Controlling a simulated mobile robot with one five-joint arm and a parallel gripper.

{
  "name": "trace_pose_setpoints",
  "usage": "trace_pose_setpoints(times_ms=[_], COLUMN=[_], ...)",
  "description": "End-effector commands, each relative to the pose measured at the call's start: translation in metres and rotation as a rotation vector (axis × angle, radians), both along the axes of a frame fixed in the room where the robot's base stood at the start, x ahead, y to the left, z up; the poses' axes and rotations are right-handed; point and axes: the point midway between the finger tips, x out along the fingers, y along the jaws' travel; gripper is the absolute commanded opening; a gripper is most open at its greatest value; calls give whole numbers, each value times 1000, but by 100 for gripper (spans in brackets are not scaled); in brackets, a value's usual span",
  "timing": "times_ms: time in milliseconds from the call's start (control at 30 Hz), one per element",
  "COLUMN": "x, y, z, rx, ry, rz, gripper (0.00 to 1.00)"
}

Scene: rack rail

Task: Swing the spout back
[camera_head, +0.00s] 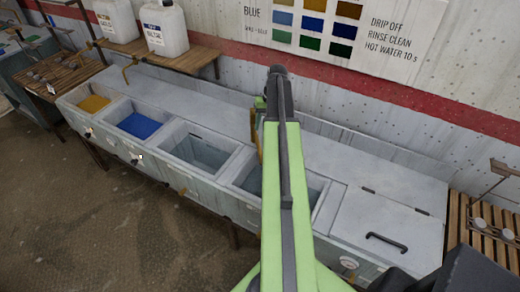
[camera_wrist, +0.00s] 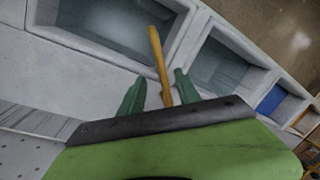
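A brass spout (camera_wrist: 157,58) reaches out between my fingers in the wrist view, with its far end over a grey basin (camera_wrist: 118,19). It also shows in the head view (camera_head: 255,130), just left of my arm, which hides part of it. My gripper (camera_wrist: 157,88) is open, with one green finger on each side of the spout and visible gaps between. In the head view my gripper (camera_head: 260,105) is mostly hidden at the end of my raised green arm. The spout's base is hidden.
The long trough has yellow (camera_head: 93,103), blue (camera_head: 138,125) and grey basins, and a closed lid with a black handle (camera_head: 386,242) at right. White jugs (camera_head: 165,30) stand on a shelf behind. A wooden rack (camera_head: 485,225) is at right.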

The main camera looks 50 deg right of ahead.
Motion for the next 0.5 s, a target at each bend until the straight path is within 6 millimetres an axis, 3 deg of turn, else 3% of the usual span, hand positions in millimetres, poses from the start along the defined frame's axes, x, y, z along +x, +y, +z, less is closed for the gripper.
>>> trace_pose_setpoints(times_ms=[33, 300, 500], x=[1, 7, 11], y=[2, 10, 14], z=[-22, -76, -98], rx=[0, 0, 0], ry=[0, 0, 0], rz=[1, -1, -1], gripper=[40, 40, 40])
